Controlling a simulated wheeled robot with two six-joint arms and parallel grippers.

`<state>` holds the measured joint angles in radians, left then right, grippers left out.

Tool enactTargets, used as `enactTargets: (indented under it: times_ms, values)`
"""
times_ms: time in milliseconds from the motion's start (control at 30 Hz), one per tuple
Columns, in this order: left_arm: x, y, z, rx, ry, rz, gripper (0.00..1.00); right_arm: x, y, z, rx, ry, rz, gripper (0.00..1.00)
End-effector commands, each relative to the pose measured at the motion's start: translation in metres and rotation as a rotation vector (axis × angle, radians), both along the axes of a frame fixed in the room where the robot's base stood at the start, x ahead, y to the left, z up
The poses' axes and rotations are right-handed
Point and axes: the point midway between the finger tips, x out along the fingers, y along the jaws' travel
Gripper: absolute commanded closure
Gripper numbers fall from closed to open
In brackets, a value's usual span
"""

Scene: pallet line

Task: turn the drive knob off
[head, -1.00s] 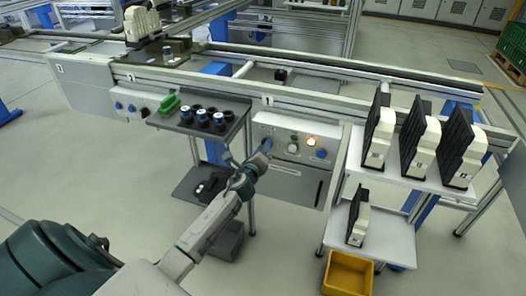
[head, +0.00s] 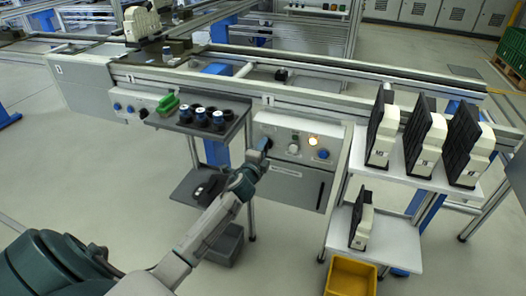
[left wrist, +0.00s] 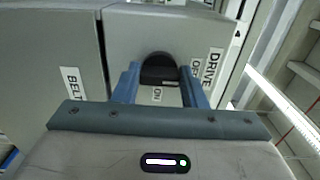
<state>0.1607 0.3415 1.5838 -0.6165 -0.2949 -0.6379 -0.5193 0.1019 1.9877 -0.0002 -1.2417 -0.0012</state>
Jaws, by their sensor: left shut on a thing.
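The drive knob (left wrist: 158,70) is a black round knob on a grey panel in the left wrist view. A DRIVE label (left wrist: 213,66) and an OFF label (left wrist: 195,69) are to its right, and an ON label (left wrist: 157,95) is just below it. My left gripper (left wrist: 160,84) is shut on the knob, with one blue finger on each side. In the head view my left gripper (head: 264,149) is at the left part of the control panel (head: 300,171), largely hiding the knob there. The knob's exact pointer direction is hard to tell. My right gripper is not in view.
A lit orange lamp (head: 312,141), a pale button (head: 293,149) and a blue knob (head: 322,154) are on the same panel. A grey shelf (head: 183,122) with dark cylinders is left of it. A white rack (head: 390,172) with upright cases is right.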

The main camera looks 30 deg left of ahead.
Motion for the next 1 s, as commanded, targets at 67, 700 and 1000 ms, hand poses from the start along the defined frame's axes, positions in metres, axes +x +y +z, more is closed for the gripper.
enactTargets:
  times_ms: [67,700,1000]
  values:
    - [-0.0002,0.0001,-0.001,-0.012,-0.002,0.0,0.85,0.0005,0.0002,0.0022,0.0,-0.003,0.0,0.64]
    - [-0.0001,0.0,-0.0005,-0.022,-0.004,0.0,0.4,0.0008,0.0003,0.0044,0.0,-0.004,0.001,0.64]
    - [-0.0051,-0.0012,-0.001,-0.02,-0.004,0.0,0.4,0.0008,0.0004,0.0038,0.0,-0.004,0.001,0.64]
